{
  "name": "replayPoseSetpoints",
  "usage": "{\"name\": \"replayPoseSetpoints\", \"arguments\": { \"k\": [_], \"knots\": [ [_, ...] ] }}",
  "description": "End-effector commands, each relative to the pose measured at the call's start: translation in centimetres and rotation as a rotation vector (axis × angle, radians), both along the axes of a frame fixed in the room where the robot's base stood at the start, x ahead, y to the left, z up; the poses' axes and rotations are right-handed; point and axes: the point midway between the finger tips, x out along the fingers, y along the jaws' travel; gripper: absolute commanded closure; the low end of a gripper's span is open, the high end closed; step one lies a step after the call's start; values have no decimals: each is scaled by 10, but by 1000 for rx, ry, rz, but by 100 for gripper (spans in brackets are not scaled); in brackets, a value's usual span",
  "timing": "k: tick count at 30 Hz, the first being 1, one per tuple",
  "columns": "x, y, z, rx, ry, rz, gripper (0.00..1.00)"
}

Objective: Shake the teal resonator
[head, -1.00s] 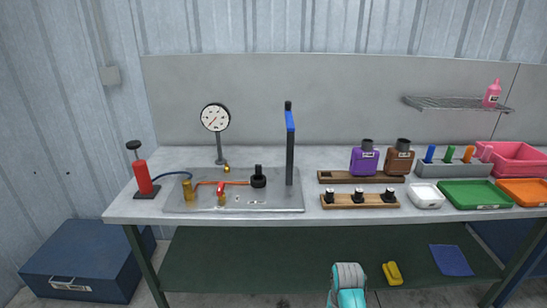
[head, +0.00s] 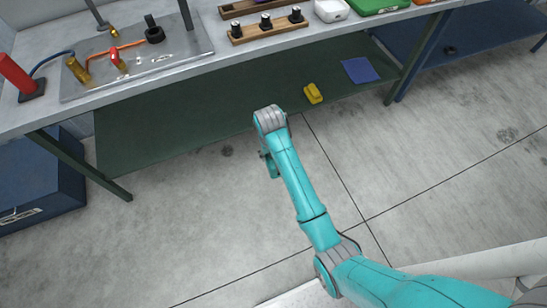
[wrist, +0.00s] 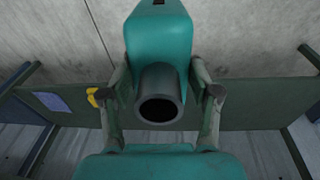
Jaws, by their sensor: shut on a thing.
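In the wrist view, the teal resonator (wrist: 160,40) is a teal block with a dark slot and a grey round neck whose open, dark mouth faces the camera. My gripper (wrist: 161,88) is shut on it, with one finger on each side of the neck. In the head view, my teal arm reaches out over the floor in front of the bench. A small teal part shows under its wrist there, but I cannot tell whether it is the resonator or my own link.
The bench's green lower shelf (head: 190,145) lies just beyond my arm, with a yellow object (head: 313,93) and a blue cloth-like sheet (head: 360,70) on it. Above are a metal plate (head: 185,58) with fittings and a wooden rack (head: 245,35). The floor around my arm is clear.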

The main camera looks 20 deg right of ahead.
Motion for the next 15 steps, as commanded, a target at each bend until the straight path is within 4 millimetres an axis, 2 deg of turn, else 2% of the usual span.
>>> {"name": "replayPoseSetpoints", "arguments": {
  "k": [1, 6, 15],
  "knots": [
    [12, 2, 15, -20, -34, -17, 100],
    [43, 3, 59, -83, -135, -92, 100],
    [85, 10, 141, -160, -323, -235, 100]
  ]
}}
